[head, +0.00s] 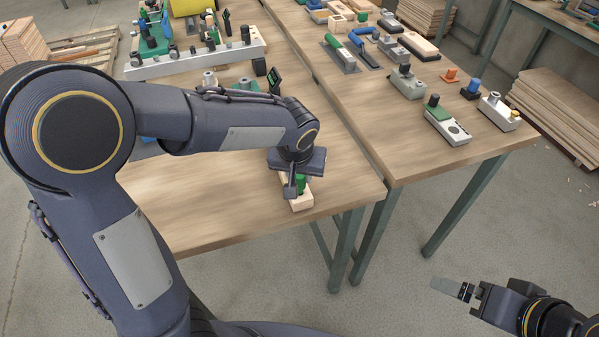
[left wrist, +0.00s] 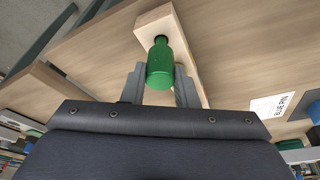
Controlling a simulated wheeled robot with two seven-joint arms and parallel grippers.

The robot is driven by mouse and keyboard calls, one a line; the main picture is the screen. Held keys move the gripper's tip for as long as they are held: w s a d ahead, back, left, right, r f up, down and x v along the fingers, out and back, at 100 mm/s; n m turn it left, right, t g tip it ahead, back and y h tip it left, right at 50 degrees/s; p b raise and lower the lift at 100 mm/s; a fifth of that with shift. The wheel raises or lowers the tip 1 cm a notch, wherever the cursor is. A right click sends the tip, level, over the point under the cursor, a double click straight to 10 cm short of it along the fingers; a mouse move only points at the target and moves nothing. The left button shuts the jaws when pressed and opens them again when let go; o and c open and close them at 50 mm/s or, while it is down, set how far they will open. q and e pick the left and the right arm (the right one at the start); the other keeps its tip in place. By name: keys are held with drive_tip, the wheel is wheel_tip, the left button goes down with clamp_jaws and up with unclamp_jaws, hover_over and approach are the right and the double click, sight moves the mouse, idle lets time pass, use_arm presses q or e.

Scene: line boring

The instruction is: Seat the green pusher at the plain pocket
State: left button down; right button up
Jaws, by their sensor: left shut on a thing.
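The green pusher (head: 301,184) is between the fingers of my left gripper (head: 296,186), low over the near right corner of the left table. In the left wrist view the pusher (left wrist: 160,65) is between the two grey fingers (left wrist: 160,88), which are shut on it. Its narrow far end is at a dark round pocket (left wrist: 162,37) in a pale wooden block (left wrist: 150,23). I cannot tell whether the end is inside the pocket or just above it. The block also shows in the head view (head: 302,203). My right gripper (head: 462,290) hangs over the floor, its opening unclear.
A white card (left wrist: 272,107) lettered "BLUE PIN" lies beside the block. A long pale rack (head: 195,63) with several tools stands at the back of the left table. The right table (head: 400,150) holds several blocks and tools. A narrow gap separates the tables.

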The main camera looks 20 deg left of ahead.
use_arm(q)
drive_tip(key=shift+f+b, duration=1.05)
drive_tip(key=shift+f, duration=0.2)
drive_tip(key=c, duration=1.1)
unclamp_jaws()
drive_tip(key=shift+r, duration=0.1)
drive_tip(key=shift+o, duration=0.2)
drive_tip(key=p+v, duration=0.5)
drive_tip(key=v, duration=0.3)
drive_tip(key=shift+s, duration=0.1)
drive_tip(key=s+a+r+t+h, duration=0.1)
drive_tip(key=s+a+h, duration=0.1)
drive_tip(key=s, duration=0.7)
drive_tip(key=s+a+r+t+h, duration=0.1)
drive_tip(key=s+a, duration=0.4)
drive_tip(key=s, duration=0.5)
drive_tip(key=shift+s+a+r+n+h, duration=0.2)
drive_tip(key=shift+a+r+n+h, duration=0.1)
drive_tip(key=shift+r+n+h, duration=0.25)
